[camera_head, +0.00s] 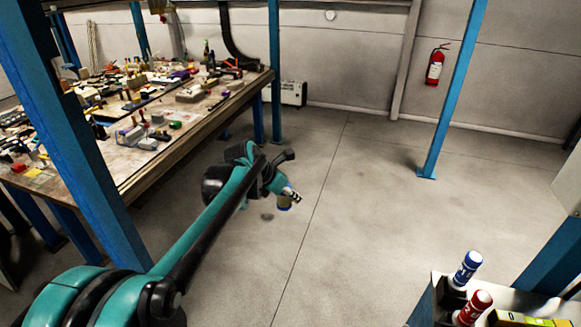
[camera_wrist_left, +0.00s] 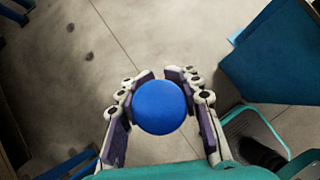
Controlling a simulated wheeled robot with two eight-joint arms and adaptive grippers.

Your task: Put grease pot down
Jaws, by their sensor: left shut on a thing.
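The grease pot (camera_wrist_left: 160,107) shows in the left wrist view as a round blue lid or end between the fingers. Nothing is seen under the pot except the concrete floor. The pot's far side is hidden in the wrist view. My right gripper is not in view.
A long workbench (camera_head: 200,103) crowded with tools and parts stands at the left. Blue posts (camera_head: 450,95) rise at the left and right. A grey-edged holder with a blue-capped bottle (camera_head: 467,268) and a red-capped bottle (camera_head: 473,308) is at the lower right. The middle floor is clear.

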